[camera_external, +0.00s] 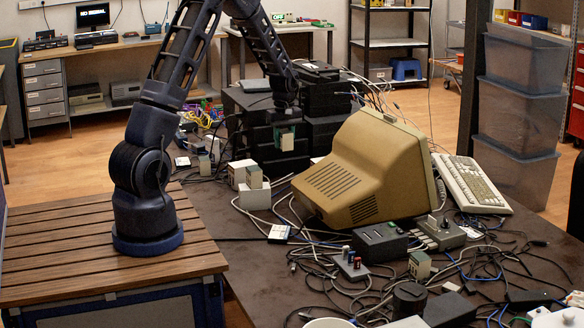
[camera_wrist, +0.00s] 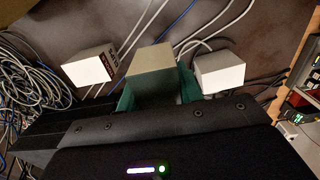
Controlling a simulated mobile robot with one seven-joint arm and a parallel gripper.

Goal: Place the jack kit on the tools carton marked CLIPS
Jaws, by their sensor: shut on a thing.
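My gripper (camera_external: 285,123) is shut on a small box with a pale beige face and teal sides, which I take to be the jack kit (camera_external: 287,140). It hangs above the dark table in front of the black stacked units. In the wrist view, the jack kit's beige face (camera_wrist: 152,66) shows above the dark gripper body. A white carton with a dark red label (camera_wrist: 90,66) lies to its left, and another white carton (camera_wrist: 220,73) to its right, both apart from it.
White cartons (camera_external: 255,198) stand on the table left of the large beige monitor (camera_external: 352,170). Black stacked units (camera_external: 325,132) rise behind the gripper. Loose cables (camera_wrist: 30,82) cover much of the tabletop. A keyboard (camera_external: 468,184) lies right of the monitor.

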